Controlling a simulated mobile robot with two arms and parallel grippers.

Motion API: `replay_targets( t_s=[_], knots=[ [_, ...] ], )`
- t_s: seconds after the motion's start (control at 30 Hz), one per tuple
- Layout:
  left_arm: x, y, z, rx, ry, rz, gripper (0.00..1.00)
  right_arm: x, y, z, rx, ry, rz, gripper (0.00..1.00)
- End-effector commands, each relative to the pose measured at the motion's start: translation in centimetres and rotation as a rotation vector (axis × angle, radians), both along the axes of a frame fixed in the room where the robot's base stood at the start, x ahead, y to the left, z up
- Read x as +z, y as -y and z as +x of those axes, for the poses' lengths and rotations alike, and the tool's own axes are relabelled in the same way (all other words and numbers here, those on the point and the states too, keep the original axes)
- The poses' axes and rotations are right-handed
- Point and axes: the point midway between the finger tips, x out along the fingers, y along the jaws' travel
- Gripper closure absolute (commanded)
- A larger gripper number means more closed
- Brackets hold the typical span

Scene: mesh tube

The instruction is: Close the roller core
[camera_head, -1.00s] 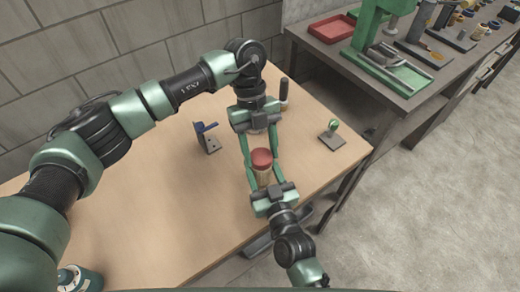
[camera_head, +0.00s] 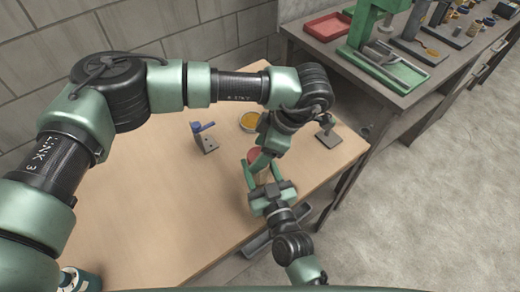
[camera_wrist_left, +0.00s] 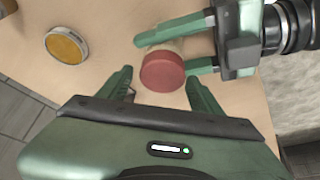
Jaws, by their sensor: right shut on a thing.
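The roller core is an upright tube with a red top (camera_head: 256,154); most of it is hidden between my grippers. The red top also shows in the left wrist view (camera_wrist_left: 163,73). My right gripper (camera_head: 262,172) is shut on the tube; its two green fingers show in the left wrist view (camera_wrist_left: 190,46) coming from the right, below the red top. My left gripper (camera_wrist_left: 163,92) is open, its fingers spread wide on either side of the red top without visible contact. In the head view, my left gripper (camera_head: 262,150) is partly hidden by its own wrist.
A round tin with yellow contents (camera_head: 250,121) stands behind the core. A bracket with a blue lever (camera_head: 205,137) stands to the left. A small stand (camera_head: 328,135) is to the right. The front left of the wooden table (camera_head: 150,200) is clear.

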Motion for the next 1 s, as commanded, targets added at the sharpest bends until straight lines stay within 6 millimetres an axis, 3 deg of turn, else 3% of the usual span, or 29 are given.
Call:
replay_targets(
  t_s=[0.37, 0.73, 1.0],
  knots=[
    [0.2, 0.0, 0.0, 0.004, -0.001, -0.001, 0.26, 0.0, 0.0, 0.0, 0.0, -0.001, -0.001, 1.0],
    [4.3, 0.1, 0.0, 0.004, 0.0, -0.002, 0.26, 0.0, 0.0, 0.0, 0.0, 0.0, -0.001, 1.0],
    [4.5, 0.0, -0.1, 0.004, -0.002, -0.002, 0.29, 0.0, 0.0, 0.0, 0.0, 0.0, -0.001, 1.0]
  ],
)
